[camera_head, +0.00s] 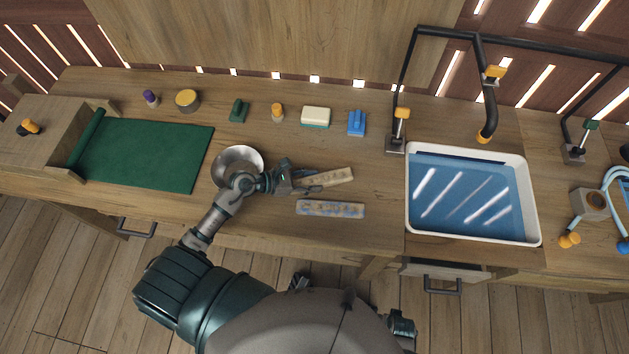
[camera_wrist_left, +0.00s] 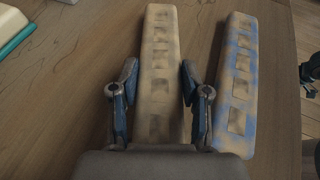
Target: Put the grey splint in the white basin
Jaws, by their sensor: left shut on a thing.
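My left gripper (camera_head: 298,182) is shut on a tan-grey splint (camera_head: 332,178) with square holes, gripping it near its left end. In the left wrist view, this splint (camera_wrist_left: 160,45) runs lengthwise between the two fingers (camera_wrist_left: 158,85). I cannot tell whether it touches the bench. A second splint (camera_head: 331,209), tan with blue patches, lies just in front of it; it also shows in the left wrist view (camera_wrist_left: 238,75), right of the held one. The white basin (camera_head: 409,190), with a blue inside and pale streaks, is set in the bench to the right.
A round metal bowl (camera_head: 228,160) is beside my left wrist. A green mat (camera_head: 140,155) lies at left. Small items, including a blue block (camera_head: 356,122) and a white-green block (camera_head: 315,116), line the back. A black tap (camera_head: 489,115) overhangs the basin.

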